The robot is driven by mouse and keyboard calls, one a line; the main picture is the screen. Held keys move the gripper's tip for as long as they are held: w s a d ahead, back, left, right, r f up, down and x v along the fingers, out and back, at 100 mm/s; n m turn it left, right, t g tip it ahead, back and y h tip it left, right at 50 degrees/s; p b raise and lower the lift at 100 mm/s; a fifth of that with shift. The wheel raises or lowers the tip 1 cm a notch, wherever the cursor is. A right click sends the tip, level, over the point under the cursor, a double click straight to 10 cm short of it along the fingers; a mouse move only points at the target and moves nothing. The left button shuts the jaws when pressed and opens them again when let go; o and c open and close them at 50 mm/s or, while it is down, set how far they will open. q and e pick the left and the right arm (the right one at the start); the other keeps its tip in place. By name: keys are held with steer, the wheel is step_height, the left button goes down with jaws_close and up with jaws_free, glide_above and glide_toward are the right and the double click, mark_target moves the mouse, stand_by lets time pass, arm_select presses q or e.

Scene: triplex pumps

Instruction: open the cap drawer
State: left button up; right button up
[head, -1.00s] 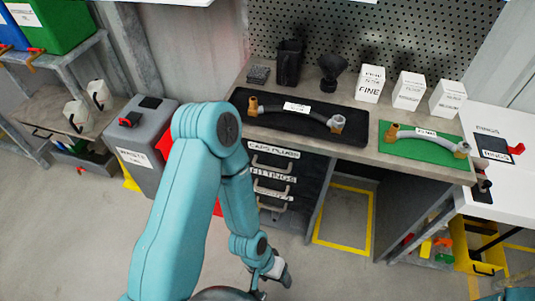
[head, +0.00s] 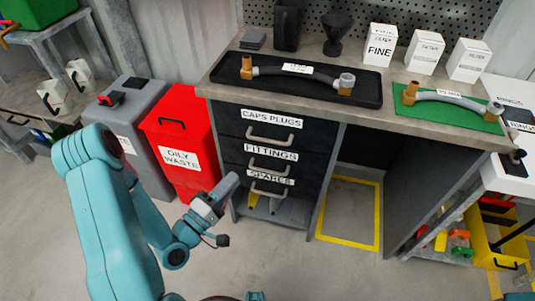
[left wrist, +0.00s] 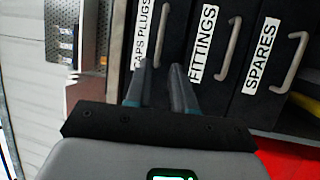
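The cap drawer (head: 235,122), labelled CAPS PLUGS, is the top dark drawer under the workbench and looks shut, flush with the drawers below. Its bar handle (head: 270,138) sits below the label. My left gripper (head: 230,184) is in front of the cabinet's left side, lower than this handle and apart from it, pointing up and right. In the left wrist view the two fingers (left wrist: 160,68) are parted with nothing seen between them. The CAPS PLUGS label (left wrist: 144,35) shows beyond the fingertips; the fingers partly hide that drawer. My right gripper is not in view.
The FITTINGS drawer (head: 235,155) and SPARES drawer (head: 236,178) are below. A red oily waste bin (head: 182,125) stands left of the cabinet. A black mat (head: 225,92) with a hose lies on the workbench above. The floor in front is clear.

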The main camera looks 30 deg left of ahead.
mark_target(267, 141)
arm_select(q)
steer(key=b+x, duration=0.2)
steer(key=x, duration=1.4)
steer(key=shift+w+a+f, duration=0.1)
jaws_close()
